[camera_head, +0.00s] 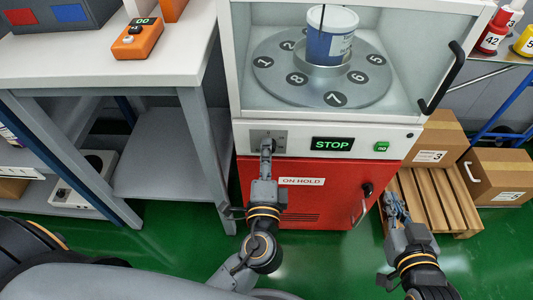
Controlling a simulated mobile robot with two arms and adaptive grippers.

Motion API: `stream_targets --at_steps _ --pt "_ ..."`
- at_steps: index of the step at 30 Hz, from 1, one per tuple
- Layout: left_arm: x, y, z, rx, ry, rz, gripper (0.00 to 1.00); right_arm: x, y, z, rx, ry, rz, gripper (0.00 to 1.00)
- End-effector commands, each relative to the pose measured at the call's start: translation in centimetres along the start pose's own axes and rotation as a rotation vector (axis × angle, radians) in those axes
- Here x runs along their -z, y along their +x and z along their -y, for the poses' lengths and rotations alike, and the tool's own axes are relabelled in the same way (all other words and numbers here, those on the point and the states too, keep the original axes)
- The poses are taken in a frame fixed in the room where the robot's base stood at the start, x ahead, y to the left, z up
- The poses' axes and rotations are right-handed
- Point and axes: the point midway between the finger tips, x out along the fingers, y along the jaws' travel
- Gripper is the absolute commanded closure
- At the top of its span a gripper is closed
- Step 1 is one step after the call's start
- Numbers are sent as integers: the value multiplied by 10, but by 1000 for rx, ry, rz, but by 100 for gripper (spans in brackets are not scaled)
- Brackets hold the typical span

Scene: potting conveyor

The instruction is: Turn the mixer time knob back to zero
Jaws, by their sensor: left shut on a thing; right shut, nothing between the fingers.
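The mixer time knob sits on a grey dial plate (277,137) at the left of the mixer's white front panel; the knob itself is mostly hidden behind my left gripper. My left gripper (267,149) reaches up to it and is shut on the knob. The dial's marks are too small to read. My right gripper (392,200) is shut and empty, in front of the wooden pallet at the right, apart from the mixer. The mixer (240,90) has a display (332,144) reading STOP and a green button (381,146).
A blue and white can (330,45) stands on the numbered turntable (280,85) inside the mixer. A black door handle (440,85) projects at the right. The red lower door (330,205) bears an ON HOLD label. A workbench (120,75) stands left; boxes (495,170) and a pallet (430,200) lie right.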

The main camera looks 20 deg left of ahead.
Motion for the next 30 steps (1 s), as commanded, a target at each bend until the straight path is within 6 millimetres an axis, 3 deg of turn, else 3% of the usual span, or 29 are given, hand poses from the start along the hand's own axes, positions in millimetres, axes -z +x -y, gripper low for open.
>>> stream_targets --at_steps 1,4,16,30 --pt "0 0 -1 -3 -2 1 63 0 0 0 0 0 0 100" --pt "0 0 -1 -2 -1 1 43 0 0 0 0 0 0 100" --pt "0 -7 -1 -2 1 0 43 -1 0 0 0 0 3 100" --pt "0 -97 -2 -5 0 -1 43 -1 0 0 0 0 2 100"
